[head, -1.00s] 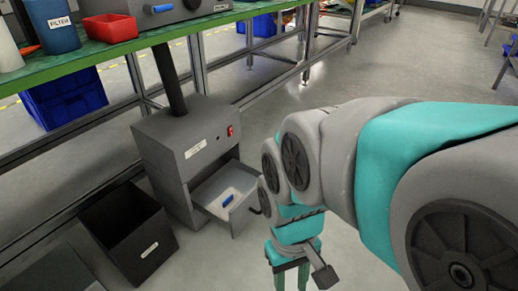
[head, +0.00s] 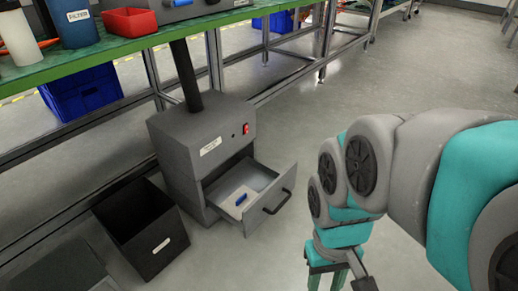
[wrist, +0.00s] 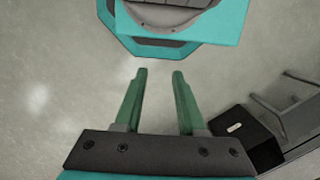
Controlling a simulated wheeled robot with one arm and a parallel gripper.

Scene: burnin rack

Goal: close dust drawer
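The dust drawer (head: 250,196) is a grey drawer pulled out of the front of a dark grey box unit (head: 200,145) on the floor. It has a dark bar handle (head: 279,202) on its front, and a small blue item (head: 241,199) lies on its pale inside floor. My gripper (head: 328,284) is to the right of the drawer and nearer to me, apart from the handle. In the wrist view its two green fingers (wrist: 157,75) stand apart with only bare floor between them. The drawer is not clearly seen in the wrist view.
An open black bin (head: 145,232) with a white label stands left of the unit. A green-topped bench (head: 150,42) holds a red tray (head: 130,22) and a blue cup (head: 75,25). A blue crate (head: 82,92) is beneath it. The floor at right is clear.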

